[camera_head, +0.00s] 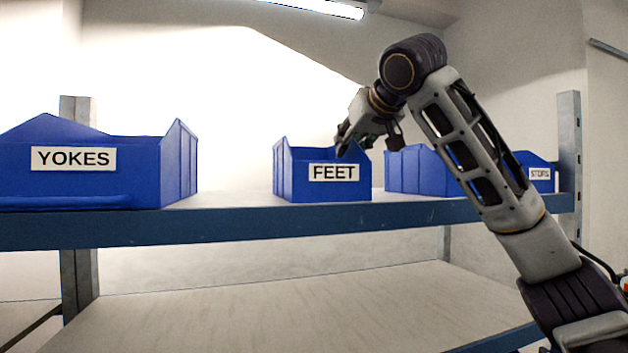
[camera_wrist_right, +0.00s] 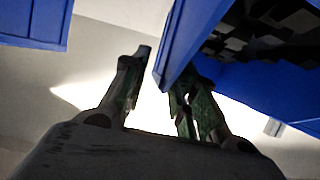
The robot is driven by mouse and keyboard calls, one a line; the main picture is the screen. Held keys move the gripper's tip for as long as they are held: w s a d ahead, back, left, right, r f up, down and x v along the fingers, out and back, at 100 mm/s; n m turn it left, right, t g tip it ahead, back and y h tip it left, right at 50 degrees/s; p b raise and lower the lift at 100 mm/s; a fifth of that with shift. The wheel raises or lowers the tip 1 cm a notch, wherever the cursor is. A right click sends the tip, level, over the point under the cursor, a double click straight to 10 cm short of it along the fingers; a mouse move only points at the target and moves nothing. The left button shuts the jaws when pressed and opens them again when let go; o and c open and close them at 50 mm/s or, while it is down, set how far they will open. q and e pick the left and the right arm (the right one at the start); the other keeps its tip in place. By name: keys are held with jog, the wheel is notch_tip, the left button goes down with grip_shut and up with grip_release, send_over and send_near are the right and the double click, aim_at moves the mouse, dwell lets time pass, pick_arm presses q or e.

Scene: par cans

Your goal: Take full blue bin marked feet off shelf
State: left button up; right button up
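The blue bin marked FEET (camera_head: 300,185) stands upright on the upper shelf board, its label facing forward. My right gripper (camera_head: 368,140) is over the bin's right side, with its fingers spread. In the right wrist view, the gripper (camera_wrist_right: 160,80) has a blue bin wall (camera_wrist_right: 185,45) running down between its two fingers, with a pale gap beside the left finger. Dark parts (camera_wrist_right: 265,35) fill that bin. Whether either finger touches the wall is unclear. The left gripper does not show.
The blue shelf (camera_head: 240,226) also holds a YOKES bin (camera_head: 100,180) at left and blue bins (camera_head: 415,172) at right, partly behind my right arm. Clear board lies between YOKES and FEET. Another blue bin (camera_wrist_right: 35,20) shows at upper left in the wrist view. The lower board (camera_head: 270,310) looks empty.

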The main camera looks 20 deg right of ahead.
jog(key=p+x, duration=0.1)
jog(key=x, duration=0.2)
jog(key=shift+w+a, duration=0.1)
jog(key=shift+w, duration=0.05)
jog(key=shift+c, duration=0.4)
grip_shut()
jog(key=shift+r, duration=0.15)
